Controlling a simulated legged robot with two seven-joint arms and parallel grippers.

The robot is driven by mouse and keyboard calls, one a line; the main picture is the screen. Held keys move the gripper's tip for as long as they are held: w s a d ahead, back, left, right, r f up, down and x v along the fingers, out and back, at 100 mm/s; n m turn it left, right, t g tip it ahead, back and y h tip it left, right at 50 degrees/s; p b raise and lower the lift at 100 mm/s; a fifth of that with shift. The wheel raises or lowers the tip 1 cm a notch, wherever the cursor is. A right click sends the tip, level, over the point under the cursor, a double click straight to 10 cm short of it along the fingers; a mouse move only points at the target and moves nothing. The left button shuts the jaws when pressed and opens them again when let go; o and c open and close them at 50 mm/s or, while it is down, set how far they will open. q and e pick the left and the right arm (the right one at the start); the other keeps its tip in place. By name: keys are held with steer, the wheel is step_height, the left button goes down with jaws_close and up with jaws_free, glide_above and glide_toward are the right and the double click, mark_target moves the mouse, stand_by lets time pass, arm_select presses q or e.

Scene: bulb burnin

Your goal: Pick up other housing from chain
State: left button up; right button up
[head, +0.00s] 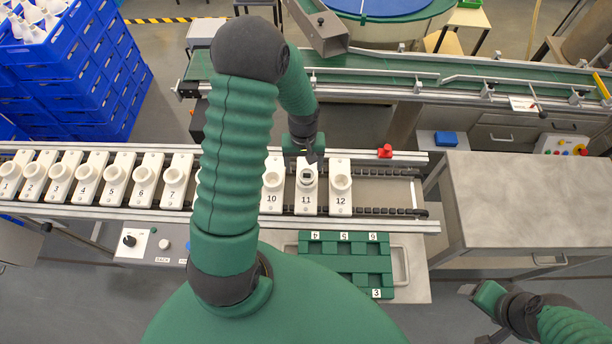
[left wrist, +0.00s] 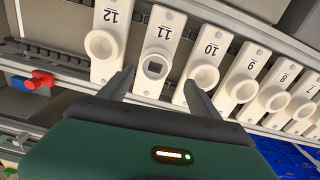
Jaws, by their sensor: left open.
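White housings stand in a row on the chain (head: 385,172), each with a round cup and a number. Housing 11 (head: 306,196) differs: its cup holds a dark square opening, clear in the left wrist view (left wrist: 157,66). The other housings, such as 10 (head: 271,198) and 12 (head: 340,198), have plain round cups. My left gripper (head: 309,155) is open and empty at the far end of housing 11. In the left wrist view its fingers (left wrist: 159,80) are on either side of that housing's cup. My right gripper (head: 478,312) is at the lower right, away from the chain; its jaw state is unclear.
A green tray (head: 345,263) with numbered slots lies in front of the chain. A red clamp (head: 385,151) sits at the chain's back rail. A bare grey table (head: 530,195) stands at right. Blue crates (head: 75,80) are stacked at left. My left arm hides housings between 7 and 10.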

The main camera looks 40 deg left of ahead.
mark_target(307, 173)
arm_select(q)
steer(key=shift+w+d+f, duration=0.1)
steer(key=shift+d+f, duration=0.2)
steer(key=shift+f, duration=0.05)
steer(key=f, duration=0.2)
steer(key=f+p, duration=0.1)
steer(key=shift+w+d+f, duration=0.2)
steer(key=shift+d+f, duration=0.2)
steer(key=shift+a+f, duration=0.1)
steer(key=shift+f, duration=0.25)
steer(key=shift+w+a+f, duration=0.1)
steer(key=shift+a+f, duration=0.05)
steer(key=shift+a, duration=0.3)
steer(key=c, duration=0.4)
steer(key=shift+d, duration=0.35)
steer(key=c, duration=1)
jaws_close()
steer(key=shift+a, duration=0.1)
